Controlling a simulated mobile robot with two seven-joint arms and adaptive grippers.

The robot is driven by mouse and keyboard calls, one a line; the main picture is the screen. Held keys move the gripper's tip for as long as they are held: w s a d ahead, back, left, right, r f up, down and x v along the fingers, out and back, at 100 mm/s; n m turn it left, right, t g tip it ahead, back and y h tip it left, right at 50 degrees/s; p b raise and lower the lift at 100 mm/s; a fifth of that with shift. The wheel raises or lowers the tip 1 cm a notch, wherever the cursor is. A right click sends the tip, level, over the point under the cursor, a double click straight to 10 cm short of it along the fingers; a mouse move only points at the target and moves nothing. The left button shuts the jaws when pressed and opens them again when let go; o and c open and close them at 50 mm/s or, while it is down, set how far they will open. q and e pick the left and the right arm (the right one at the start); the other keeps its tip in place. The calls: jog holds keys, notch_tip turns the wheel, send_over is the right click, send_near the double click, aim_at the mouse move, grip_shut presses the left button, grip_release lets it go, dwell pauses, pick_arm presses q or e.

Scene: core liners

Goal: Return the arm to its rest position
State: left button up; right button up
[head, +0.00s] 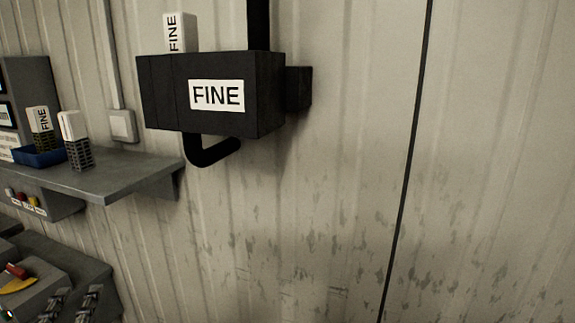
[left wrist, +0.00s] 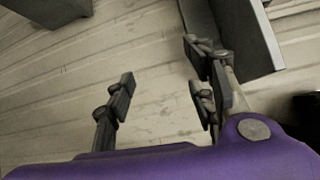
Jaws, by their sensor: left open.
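My left gripper (left wrist: 165,95) is open in the left wrist view, with its dark fingers wide apart. Only pale ribbed surface shows between them, and nothing is held. In the head view two dark ribbed finger shapes of what looks like my left gripper (head: 70,304) show at the lower left edge, below the grey shelf. They are apart from the shelf and from the black box. My right gripper is not in view.
A black FINE box (head: 160,92) juts from the wall, with another FINE piece (head: 180,32) on top. The wall at right is clear.

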pick_arm(q)
jog(key=s+d+f+n+g+h, duration=0.1)
jog(key=s+f+n+g, duration=0.4)
jog(key=s+f, duration=0.45)
jog(key=s+d+f+n+g, duration=0.2)
jog(key=s+f+n+g, duration=0.3)
jog(key=f, duration=0.7)
jog(key=s+d+f+n+g+h, duration=0.25)
jog(key=s+d+f, duration=0.2)
jog(key=s, duration=0.45)
jog(key=s+d+f+n+g+h, duration=0.2)
jog(key=s+d+f+n+g, duration=0.15)
jog(key=s+d, duration=0.45)
jog(key=w+d+f+m+t+p, duration=0.1)
jog(key=w+d+f+t, duration=0.1)
jog(key=w+f+t, duration=0.6)
jog(key=shift+w+f+h+p, duration=0.35)
jog(key=shift+w+f+h, duration=0.1)
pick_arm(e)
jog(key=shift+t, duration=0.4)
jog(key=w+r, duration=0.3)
pick_arm(q)
jog(key=shift+a, duration=0.1)
jog(key=shift+c, duration=0.3)
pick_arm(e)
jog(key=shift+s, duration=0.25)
